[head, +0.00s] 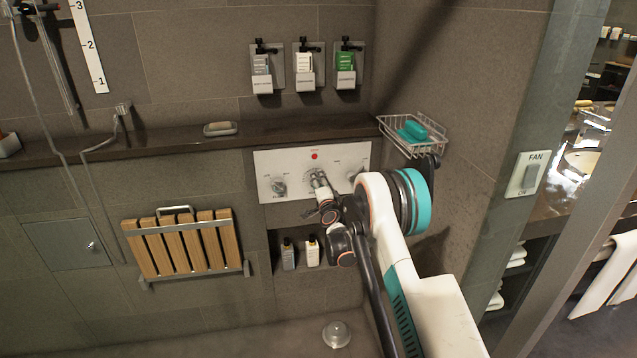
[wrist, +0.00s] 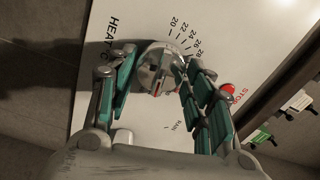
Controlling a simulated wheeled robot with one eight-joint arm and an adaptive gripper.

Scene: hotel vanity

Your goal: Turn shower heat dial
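The heat dial (wrist: 158,66) is a round silver knob on a white panel, with "HEAT" and a number scale around 20 to 28 printed beside it in the wrist view. My gripper (wrist: 162,74) has one teal-padded finger on each side of the dial, with the fingers spread apart. I cannot tell whether the pads touch the knob. In the head view my gripper (head: 321,188) is at the middle of the white control panel (head: 268,163), and it mostly hides the dial there. A red stop button (head: 314,156) is above it.
Another knob (head: 279,187) is on the panel's left side. A stone ledge (head: 180,148) runs above the panel. A wire basket (head: 400,148) with a teal item juts out at the upper right. Two bottles (head: 288,254) stand in the niche below. A slatted wooden seat (head: 183,246) is at left.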

